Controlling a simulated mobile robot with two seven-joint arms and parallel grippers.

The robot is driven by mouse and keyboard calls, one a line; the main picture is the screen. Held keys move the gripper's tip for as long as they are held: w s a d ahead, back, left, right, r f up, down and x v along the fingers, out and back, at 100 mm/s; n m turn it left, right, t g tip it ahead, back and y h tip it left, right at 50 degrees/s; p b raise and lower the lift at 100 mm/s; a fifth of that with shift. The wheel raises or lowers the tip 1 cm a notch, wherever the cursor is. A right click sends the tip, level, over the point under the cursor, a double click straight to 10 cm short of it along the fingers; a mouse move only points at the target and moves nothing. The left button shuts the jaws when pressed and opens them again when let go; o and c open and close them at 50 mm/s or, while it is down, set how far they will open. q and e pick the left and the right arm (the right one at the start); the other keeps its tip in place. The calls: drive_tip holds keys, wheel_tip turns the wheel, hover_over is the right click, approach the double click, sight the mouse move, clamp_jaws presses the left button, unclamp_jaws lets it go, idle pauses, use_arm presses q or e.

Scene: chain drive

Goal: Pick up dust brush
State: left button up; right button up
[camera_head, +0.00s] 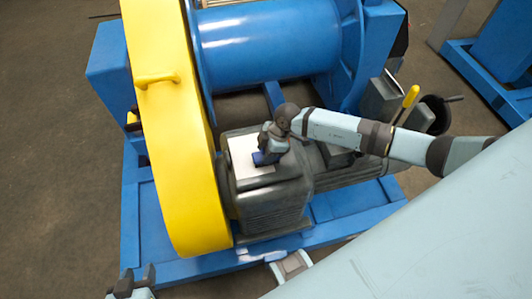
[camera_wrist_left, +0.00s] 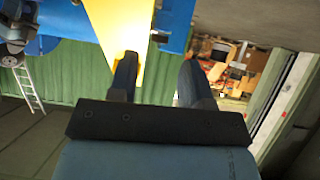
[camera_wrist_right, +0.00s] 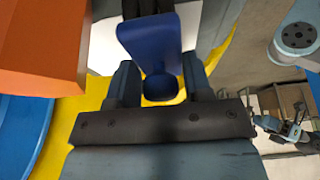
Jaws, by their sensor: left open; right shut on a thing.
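The dust brush, a dark blue piece with a rounded end, shows in the right wrist view (camera_wrist_right: 155,45) between the fingers of my right gripper (camera_wrist_right: 160,85). In the head view the blue brush (camera_head: 266,158) is at the white sheet on the grey motor housing, under my right gripper (camera_head: 272,145). My right gripper is shut on the brush. Whether the brush touches the sheet I cannot tell. My left gripper (camera_head: 136,283) is open and empty at the bottom left of the head view, away from the brush. Its spread fingers show in the left wrist view (camera_wrist_left: 158,80).
A tall yellow guard (camera_head: 180,150) stands left of the housing (camera_head: 275,205), with a blue drum (camera_head: 268,40) behind. A blue base frame (camera_head: 150,220) surrounds them. A yellow-handled tool (camera_head: 410,97) stands in a container at right. An orange block (camera_wrist_right: 40,45) is close in the right wrist view.

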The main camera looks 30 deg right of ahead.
use_arm(q)
drive_tip(key=r+p, duration=0.1)
drive_tip(key=p, duration=0.1)
drive_tip(key=shift+s+a+p, duration=0.1)
drive_tip(key=shift+p, duration=0.3)
use_arm(e)
wheel_tip(320, 180, up, 19)
drive_tip(key=shift+r, duration=0.2)
use_arm(q)
drive_tip(key=shift+r, duration=0.1)
